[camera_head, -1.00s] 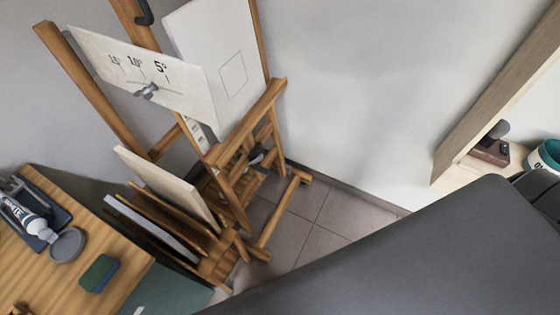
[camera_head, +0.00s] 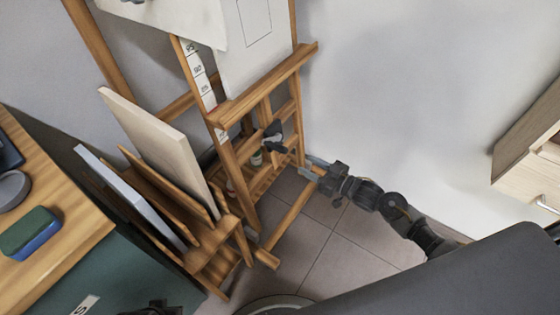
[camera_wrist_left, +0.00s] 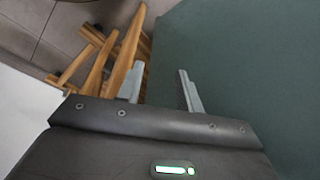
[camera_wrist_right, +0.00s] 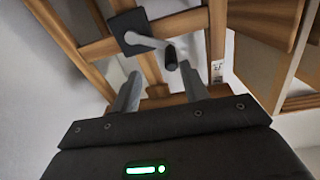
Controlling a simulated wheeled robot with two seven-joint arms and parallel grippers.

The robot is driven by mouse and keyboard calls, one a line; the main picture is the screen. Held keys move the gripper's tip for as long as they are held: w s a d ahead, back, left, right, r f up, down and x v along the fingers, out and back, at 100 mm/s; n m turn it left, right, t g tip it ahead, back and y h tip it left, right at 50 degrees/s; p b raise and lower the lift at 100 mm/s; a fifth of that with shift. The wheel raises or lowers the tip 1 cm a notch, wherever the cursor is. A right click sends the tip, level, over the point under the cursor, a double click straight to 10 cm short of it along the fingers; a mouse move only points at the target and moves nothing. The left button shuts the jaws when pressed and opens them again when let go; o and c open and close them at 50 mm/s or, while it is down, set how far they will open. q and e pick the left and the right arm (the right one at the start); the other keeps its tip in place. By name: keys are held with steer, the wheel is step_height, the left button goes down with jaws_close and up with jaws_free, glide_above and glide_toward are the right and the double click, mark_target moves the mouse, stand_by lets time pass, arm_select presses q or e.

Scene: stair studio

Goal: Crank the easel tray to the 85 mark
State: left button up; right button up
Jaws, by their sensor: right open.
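The wooden easel (camera_head: 245,165) stands against the wall. Its tray (camera_head: 265,84) is a wooden ledge below a white canvas. A white scale strip (camera_head: 199,75) beside the tray carries marks that look like 95, 90 and 85; the mark level with the tray is unclear. The crank (camera_head: 272,137) is below the tray. In the right wrist view it has a black hub (camera_wrist_right: 128,32), a grey arm and a dark handle (camera_wrist_right: 171,58). My right gripper (camera_head: 312,167) is open, with the handle ahead, between its fingers' lines. My left gripper (camera_wrist_left: 160,85) is open and empty.
A rack of boards (camera_head: 165,150) stands left of the easel. A wooden table (camera_head: 60,240) with a green-blue sponge (camera_head: 30,232) is at the left. A wooden cabinet (camera_head: 530,155) is at the right. Tiled floor (camera_head: 330,235) is clear between.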

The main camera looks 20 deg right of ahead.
mark_target(280, 149)
steer(key=shift+n+y, duration=0.4)
steer(key=shift+y, duration=0.2)
steer(key=x, duration=0.3)
steer(key=r+b+x, duration=0.1)
steer(key=x, duration=0.3)
steer(key=r+x, duration=0.1)
steer(key=x, duration=0.2)
steer(key=shift+s+a+b, duration=0.1)
steer(key=shift+a+b, duration=0.25)
steer(key=shift+a, duration=0.15)
steer(key=shift+w+a, duration=0.3)
steer(key=shift+w, duration=0.05)
arm_select(q)
steer(key=v, duration=0.4)
steer(key=shift+r, duration=0.25)
steer(key=shift+f, duration=0.15)
arm_select(e)
jaws_close()
